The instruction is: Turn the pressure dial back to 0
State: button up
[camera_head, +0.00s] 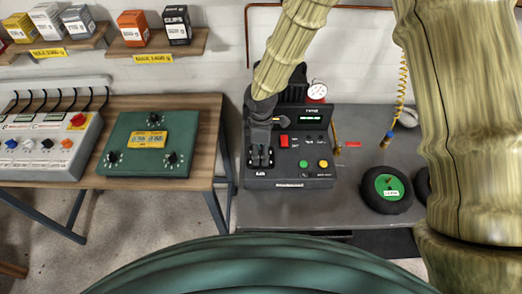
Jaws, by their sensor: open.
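A dark machine (318,173) stands on the grey bench, with a small green-lit display, a red switch (283,141), and green and yellow buttons. A round white gauge (317,91) with a red part sits at its top back. My gripper (260,157) is over the left part of the machine's front panel, pointing down, with its fingers apart. My gripper hides that part of the panel, so I cannot tell whether the pressure dial is beneath it or whether it touches anything. No dial marked as pressure can be read.
A green panel (115,165) with several black knobs and a grey control box (45,172) are on the wooden table at left. A black wheel (386,189) with a green hub and a coiled yellow hose (403,90) are at right. Shelves (140,50) hold small boxes.

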aim_at(261, 151)
jog(key=shift+r, duration=0.1)
notch_tip(261, 151, up, 12)
jog(key=shift+w, duration=0.35)
dwell(0.6)
